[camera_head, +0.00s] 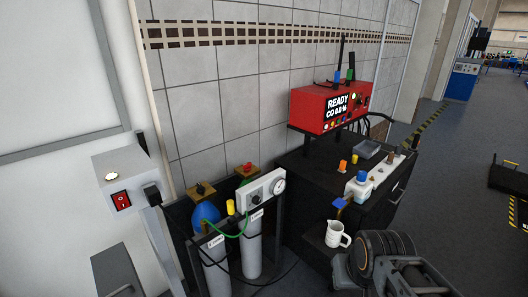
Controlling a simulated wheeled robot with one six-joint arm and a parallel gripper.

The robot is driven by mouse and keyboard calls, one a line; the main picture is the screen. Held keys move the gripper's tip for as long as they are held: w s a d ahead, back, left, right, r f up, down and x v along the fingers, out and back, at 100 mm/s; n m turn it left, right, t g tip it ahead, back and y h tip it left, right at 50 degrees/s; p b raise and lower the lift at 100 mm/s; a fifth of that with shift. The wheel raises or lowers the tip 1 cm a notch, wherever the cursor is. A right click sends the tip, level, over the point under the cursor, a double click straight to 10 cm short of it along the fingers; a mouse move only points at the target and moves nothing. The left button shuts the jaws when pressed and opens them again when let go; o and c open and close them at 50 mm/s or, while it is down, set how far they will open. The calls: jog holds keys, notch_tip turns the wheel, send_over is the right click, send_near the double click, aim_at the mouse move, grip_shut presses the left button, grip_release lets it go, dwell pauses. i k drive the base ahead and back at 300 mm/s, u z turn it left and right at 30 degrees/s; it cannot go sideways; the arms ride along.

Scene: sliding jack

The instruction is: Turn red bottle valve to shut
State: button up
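A small red valve knob (247,166) shows on a brass-coloured fitting (247,172) at the rear of the bottle rack, left of centre. The bottle under it is mostly hidden, so I cannot tell its colour or how far the valve is turned. To its left, a blue bottle (206,214) carries a brass-coloured valve (201,189). Dark links of my arm show at the lower right, well away from the bottles. I can make out no gripper fingers.
Two grey cylinders (253,254), a green hose (238,235) and a gauge panel (264,190) stand in front of the valves. A red-switch box (121,201) is at left.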

aim_at(246, 167)
jog(key=u, duration=0.3)
jog(key=i, duration=1.4)
jog(key=u, duration=0.75)
jog(key=i, duration=0.25)
jog(key=u, duration=0.1)
